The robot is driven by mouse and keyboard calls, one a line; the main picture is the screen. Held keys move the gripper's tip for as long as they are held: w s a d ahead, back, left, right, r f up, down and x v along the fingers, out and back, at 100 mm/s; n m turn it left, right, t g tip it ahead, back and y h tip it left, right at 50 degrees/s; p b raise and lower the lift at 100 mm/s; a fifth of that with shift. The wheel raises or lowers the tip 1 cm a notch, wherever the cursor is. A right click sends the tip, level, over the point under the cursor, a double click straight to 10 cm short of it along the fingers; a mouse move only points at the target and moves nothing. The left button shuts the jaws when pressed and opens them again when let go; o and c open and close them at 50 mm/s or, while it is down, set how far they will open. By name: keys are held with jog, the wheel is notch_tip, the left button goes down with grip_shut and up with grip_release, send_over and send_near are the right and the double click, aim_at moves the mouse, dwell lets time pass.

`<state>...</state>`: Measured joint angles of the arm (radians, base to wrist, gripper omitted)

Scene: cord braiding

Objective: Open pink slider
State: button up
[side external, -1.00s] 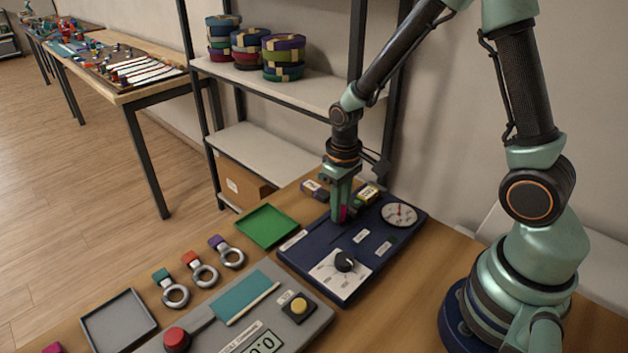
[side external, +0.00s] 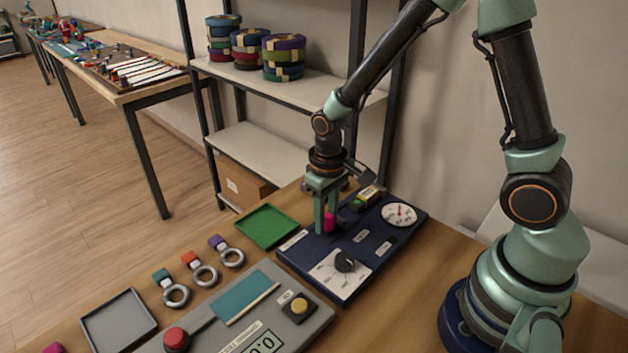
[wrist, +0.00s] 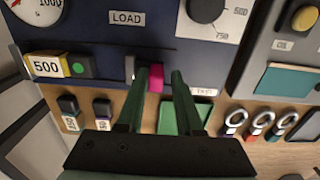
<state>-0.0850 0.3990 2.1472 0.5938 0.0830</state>
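The pink slider knob (side external: 328,222) stands on the dark blue panel (side external: 290,258), near its left side. It also shows in the wrist view (wrist: 155,80), between my fingers. My gripper (side external: 325,218) is low over the panel with its fingers pointing down. In the wrist view my gripper (wrist: 161,74) is open, with a clear gap between the right finger and the knob. The left finger is right beside the knob; I cannot tell if they touch. Part of the slider's track is hidden by the fingers.
The panel also carries a black dial (side external: 345,261), a gauge (side external: 399,214) and a yellow-labelled block (side external: 368,195). A green tray (side external: 266,226) lies left of the panel. Several ringed tags and a grey console (side external: 310,328) are nearer the camera.

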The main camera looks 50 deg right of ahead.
aim_at(326, 216)
jog(key=shift+r, duration=0.15)
notch_tip(326, 216, up, 12)
dwell(0.4)
jog(key=s+d+r+t, duration=0.3)
jog(key=s+r+t, duration=0.2)
jog(key=r, duration=0.3)
jog(key=shift+s+r+t, duration=0.3)
jog(key=shift+s, duration=0.45)
